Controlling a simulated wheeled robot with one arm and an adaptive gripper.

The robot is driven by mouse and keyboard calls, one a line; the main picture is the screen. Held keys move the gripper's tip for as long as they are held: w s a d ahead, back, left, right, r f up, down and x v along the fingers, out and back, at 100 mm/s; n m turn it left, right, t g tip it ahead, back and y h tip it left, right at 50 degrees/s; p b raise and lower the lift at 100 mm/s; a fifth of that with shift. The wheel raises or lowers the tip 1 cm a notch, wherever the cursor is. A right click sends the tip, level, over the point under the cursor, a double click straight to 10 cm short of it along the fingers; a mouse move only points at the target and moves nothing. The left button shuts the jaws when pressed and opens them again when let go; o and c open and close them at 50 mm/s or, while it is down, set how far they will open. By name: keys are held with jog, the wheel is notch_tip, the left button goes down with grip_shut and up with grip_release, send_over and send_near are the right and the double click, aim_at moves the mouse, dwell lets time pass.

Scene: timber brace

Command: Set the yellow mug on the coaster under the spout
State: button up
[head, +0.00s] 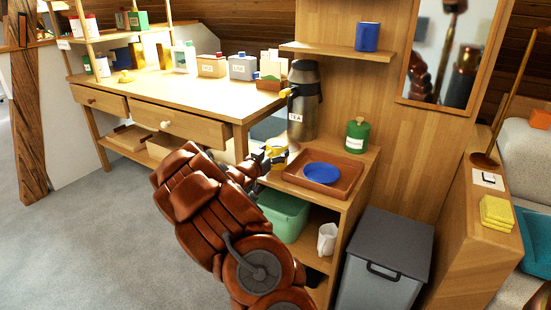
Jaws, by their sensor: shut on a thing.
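The yellow mug (279,147) is small in the head view, at the left edge of the wooden cabinet, partly covered by my gripper. My gripper (268,156) is shut on it. A tall steel and black flask (304,104) marked TEA stands upright on the cabinet, to the upper right of the mug. Its spout (286,93) points left. I see no clear coaster under the spout; my gripper and the mug cover part of that area. A flat blue disc (322,172) lies in a brown tray to the right; I cannot tell if it is a coaster or a saucer.
The brown tray (350,180) fills the cabinet's front top. A green canister (357,135) stands behind it. The desk (190,95) to the left holds several boxes and bottles. Below are a green bin (285,213) and a white jug (327,239). A grey bin (385,265) stands right.

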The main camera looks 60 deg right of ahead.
jog(key=c, duration=0.7)
jog(key=shift+r, duration=0.25)
jog(key=shift+c, duration=0.2)
notch_tip(320, 180, up, 3)
jog(key=shift+r+p, duration=0.1)
jog(key=shift+p, duration=0.7)
jog(key=s+a+r+p, duration=0.1)
jog(key=a+p, duration=0.1)
jog(key=a, duration=1.4)
jog(key=shift+r+p, duration=0.2)
jog(key=shift+p, duration=0.1)
